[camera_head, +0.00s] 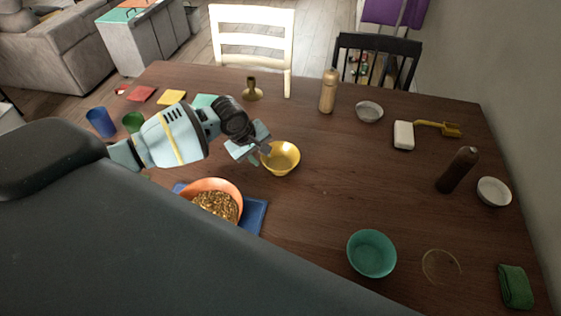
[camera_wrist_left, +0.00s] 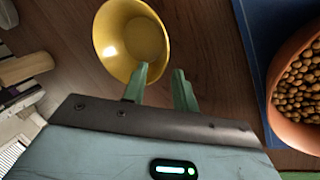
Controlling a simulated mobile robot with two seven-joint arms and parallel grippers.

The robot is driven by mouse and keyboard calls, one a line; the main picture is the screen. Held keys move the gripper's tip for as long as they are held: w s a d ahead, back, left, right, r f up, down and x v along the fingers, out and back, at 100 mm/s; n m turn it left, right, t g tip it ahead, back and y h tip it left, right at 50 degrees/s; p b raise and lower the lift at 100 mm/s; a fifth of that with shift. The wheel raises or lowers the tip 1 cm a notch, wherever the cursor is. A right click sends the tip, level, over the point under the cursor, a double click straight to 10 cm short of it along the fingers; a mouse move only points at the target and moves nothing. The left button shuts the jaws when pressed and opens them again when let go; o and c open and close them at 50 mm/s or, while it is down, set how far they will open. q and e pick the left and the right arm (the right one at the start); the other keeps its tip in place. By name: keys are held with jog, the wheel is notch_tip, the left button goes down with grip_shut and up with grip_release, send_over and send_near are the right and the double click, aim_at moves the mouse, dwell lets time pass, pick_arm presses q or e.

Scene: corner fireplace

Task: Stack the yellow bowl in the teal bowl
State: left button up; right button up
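The yellow bowl (camera_head: 284,161) stands upright on the brown table, near the middle; it also shows in the left wrist view (camera_wrist_left: 122,38). My left gripper (camera_head: 258,151) is at the bowl's left side in the head view. In the left wrist view its two green fingers (camera_wrist_left: 160,83) are apart, with one overlapping the bowl's rim; I cannot tell whether they touch it. The teal bowl (camera_head: 371,254) stands empty at the front of the table, right of and nearer than the yellow bowl. My right gripper is not in view.
An orange bowl of brown pellets (camera_head: 215,203) sits on a blue mat (camera_head: 254,217) near the left gripper. A clear round dish (camera_head: 441,266) and a green cloth (camera_head: 515,286) lie right of the teal bowl. The table between both bowls is clear.

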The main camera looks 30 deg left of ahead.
aim_at(264, 161)
pick_arm(q)
jog(key=x, duration=0.3)
jog(key=shift+s+f, duration=0.1)
jog(key=shift+f, duration=0.1)
grip_shut()
